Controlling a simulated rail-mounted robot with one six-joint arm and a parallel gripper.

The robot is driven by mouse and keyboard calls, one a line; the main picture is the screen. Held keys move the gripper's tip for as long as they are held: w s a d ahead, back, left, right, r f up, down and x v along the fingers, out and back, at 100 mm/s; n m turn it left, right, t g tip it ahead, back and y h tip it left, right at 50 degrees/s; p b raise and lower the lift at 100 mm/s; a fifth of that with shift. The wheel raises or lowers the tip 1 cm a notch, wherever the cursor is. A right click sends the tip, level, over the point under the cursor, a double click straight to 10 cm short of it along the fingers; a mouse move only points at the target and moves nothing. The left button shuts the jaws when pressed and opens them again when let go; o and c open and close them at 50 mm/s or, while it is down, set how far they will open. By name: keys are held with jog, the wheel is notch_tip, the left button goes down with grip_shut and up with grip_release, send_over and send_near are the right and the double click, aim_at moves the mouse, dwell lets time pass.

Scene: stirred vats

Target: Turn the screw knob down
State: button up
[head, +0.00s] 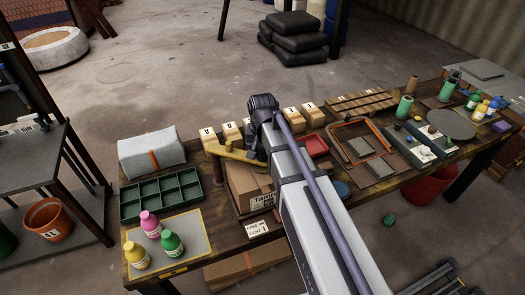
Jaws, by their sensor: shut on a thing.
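My gripper (259,147) points down beside my arm, over a cardboard box on the workbench. It is shut at the right end of a yellow bar (232,153), where the screw knob would be; my arm hides most of the fingers and the knob itself. The bar lies roughly level above the box (243,182), with a dark post under its left end. A white card (257,228) in front of the box reads FREE and TIGHT.
A green compartment tray (163,196) and several coloured bottles (150,224) stand left of the box. Several small numbered boxes (209,136) line the bench's back edge. A red tray (316,146) and an orange frame (362,140) lie to the right.

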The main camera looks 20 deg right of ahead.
aim_at(262, 152)
dwell(0.4)
jog(key=o, duration=0.9)
notch_tip(262, 152, up, 11)
jog(key=p, duration=1)
jog(key=shift+f+p, duration=0.1)
jog(key=shift+p, duration=0.3)
